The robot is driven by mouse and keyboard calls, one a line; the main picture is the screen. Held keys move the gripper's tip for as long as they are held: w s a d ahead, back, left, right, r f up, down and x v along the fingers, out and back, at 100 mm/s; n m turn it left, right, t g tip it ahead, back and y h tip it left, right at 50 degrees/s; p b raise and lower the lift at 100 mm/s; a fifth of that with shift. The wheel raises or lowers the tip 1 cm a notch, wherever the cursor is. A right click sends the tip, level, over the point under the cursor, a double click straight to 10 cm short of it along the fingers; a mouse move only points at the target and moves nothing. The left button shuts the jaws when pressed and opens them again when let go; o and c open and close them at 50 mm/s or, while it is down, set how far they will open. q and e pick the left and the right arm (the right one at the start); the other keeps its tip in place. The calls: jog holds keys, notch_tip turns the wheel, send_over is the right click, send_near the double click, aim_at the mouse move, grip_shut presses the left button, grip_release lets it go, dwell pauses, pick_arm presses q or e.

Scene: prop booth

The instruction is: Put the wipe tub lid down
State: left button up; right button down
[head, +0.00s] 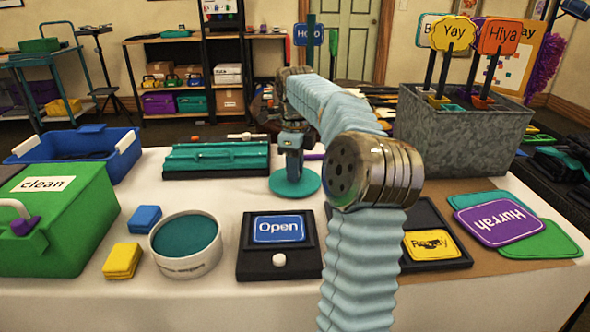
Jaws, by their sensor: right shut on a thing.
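A round teal lid (294,184) is at the middle of the white table, behind the "Open" sign tray. My right gripper (291,150) points down over it and is shut on its upright middle part. The lid looks level; I cannot tell whether it touches the tablecloth. The round white tub (187,268) stands at the front left, with teal showing inside its rim. The lid is apart from the tub, behind it and to the right. My right arm hides part of the table right of the lid. My left gripper is not in view.
The black tray with the "Open" sign (280,229) stands in front of the lid. A teal case (217,157) is behind left. Blue (145,219) and yellow (122,260) cloths lie beside the tub. A grey sign box (455,135) stands right. Bare cloth shows left of the lid.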

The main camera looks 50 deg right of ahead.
jog(key=shift+f, duration=0.1)
jog(key=shift+f, duration=0.1)
jog(key=c, duration=0.9)
grip_release()
jog(key=shift+c, duration=0.2)
notch_tip(320, 180, up, 12)
jog(key=p, duration=0.2)
